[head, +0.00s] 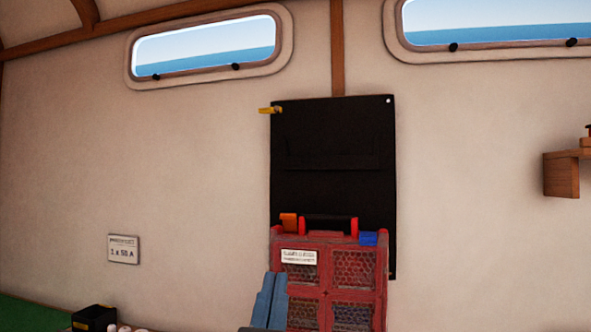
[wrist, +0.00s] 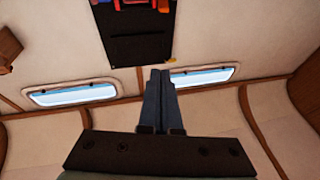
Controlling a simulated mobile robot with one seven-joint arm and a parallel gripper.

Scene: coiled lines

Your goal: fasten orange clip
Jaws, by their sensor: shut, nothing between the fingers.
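A red case (head: 324,268) with mesh panels stands upright in front of a black wall panel in the head view. The orange clip (head: 289,222) is at its top left and sticks up above the top edge. It also shows at the top edge of the wrist view (wrist: 163,4). A blue clip (head: 368,238) lies down over the case's front at the top right. My gripper (head: 272,277) is low, at the case's left side, fingers pointing up. The wrist view shows its fingers (wrist: 160,72) together and empty, apart from the clip.
The black panel (head: 335,185) hangs on the wall, with a yellow peg (head: 270,110) at its top left corner. A black handle (head: 329,224) lies beside the orange clip. A small black box (head: 94,318) sits lower left. A wooden shelf (head: 562,174) is at right.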

